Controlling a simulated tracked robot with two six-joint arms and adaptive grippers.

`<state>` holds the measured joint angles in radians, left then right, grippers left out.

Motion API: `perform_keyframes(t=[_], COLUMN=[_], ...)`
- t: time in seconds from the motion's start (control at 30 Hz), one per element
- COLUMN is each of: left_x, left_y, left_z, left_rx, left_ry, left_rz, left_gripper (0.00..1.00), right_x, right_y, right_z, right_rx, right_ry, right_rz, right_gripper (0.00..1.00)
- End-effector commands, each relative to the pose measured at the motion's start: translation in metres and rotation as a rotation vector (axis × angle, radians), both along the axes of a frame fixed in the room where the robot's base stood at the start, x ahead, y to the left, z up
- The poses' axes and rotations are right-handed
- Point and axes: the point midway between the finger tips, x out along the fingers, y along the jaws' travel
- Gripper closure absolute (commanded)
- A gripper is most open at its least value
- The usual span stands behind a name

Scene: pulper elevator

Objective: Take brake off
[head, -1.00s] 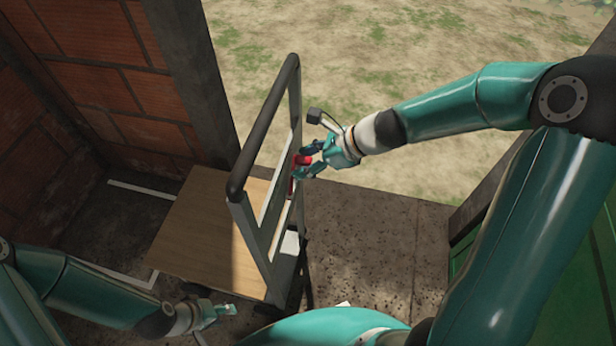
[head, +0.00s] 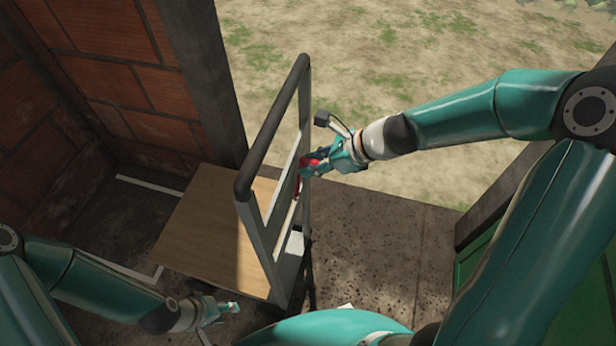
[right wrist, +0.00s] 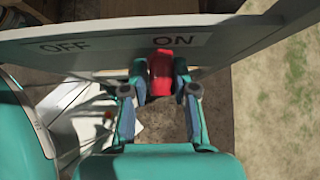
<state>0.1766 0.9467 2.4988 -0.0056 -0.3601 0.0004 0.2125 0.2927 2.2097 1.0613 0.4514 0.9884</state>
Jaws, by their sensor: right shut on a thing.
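The red brake handle (head: 301,164) sits on the side of the cart's grey upright frame. In the right wrist view the red handle (right wrist: 161,72) is near the word ON at the right part of a label (right wrist: 125,45), with OFF at the left. My right gripper (head: 312,164) is shut on the red handle, one finger on each side; its fingers (right wrist: 161,88) partly hide it. My left gripper (head: 236,308) hangs low at the left, apart from the cart; its fingers are too small to tell whether they are open.
The cart has a wooden platform (head: 207,232) and a black-gripped push bar (head: 272,125). A brick wall (head: 105,75) and a dark post (head: 205,80) stand at the left. Concrete floor (head: 385,255) is clear right of the cart. A green panel (head: 480,275) stands at the right.

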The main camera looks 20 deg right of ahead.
Motion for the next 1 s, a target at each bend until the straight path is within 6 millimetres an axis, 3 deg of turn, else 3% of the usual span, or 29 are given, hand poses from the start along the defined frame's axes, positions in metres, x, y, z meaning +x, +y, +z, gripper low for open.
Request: perform_keyframes(t=[1.0], left_x=[0.0], left_y=[0.0], left_z=[-0.008], left_rx=[0.0], left_ry=[0.0], left_rz=[0.0], left_gripper=[0.6], right_x=[-0.033], right_y=[0.026], right_z=[0.008], right_rx=[0.003], right_ry=[0.004], right_rz=[0.007], right_gripper=[0.81])
